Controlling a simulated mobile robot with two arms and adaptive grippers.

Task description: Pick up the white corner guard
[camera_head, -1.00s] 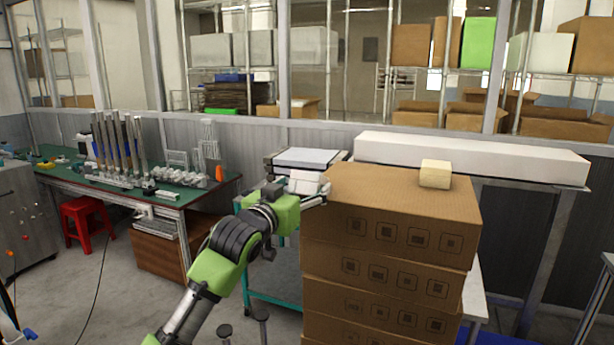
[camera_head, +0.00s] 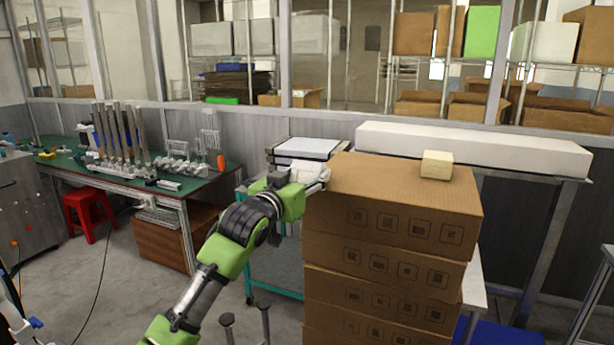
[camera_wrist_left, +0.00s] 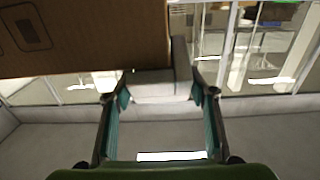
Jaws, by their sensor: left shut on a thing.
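The white corner guard (camera_head: 308,169) is a small pale piece at the near left corner of the top cardboard box. In the left wrist view the guard (camera_wrist_left: 155,86) sits between the fingertips, with a grey upright part running along the box edge. My left gripper (camera_head: 306,178) is shut on it; in the left wrist view both fingers (camera_wrist_left: 160,92) press its sides. The guard is right beside the box (camera_head: 400,190); I cannot tell whether they touch. The hand hides part of the guard in the head view. My right gripper is not in view.
The box tops a tall stack. A cream block (camera_head: 437,165) lies on it. A long white block (camera_head: 470,150) lies behind, and a white-topped stack (camera_head: 306,148) stands behind the gripper. A green workbench (camera_head: 90,170) and red stool (camera_head: 88,212) are at left.

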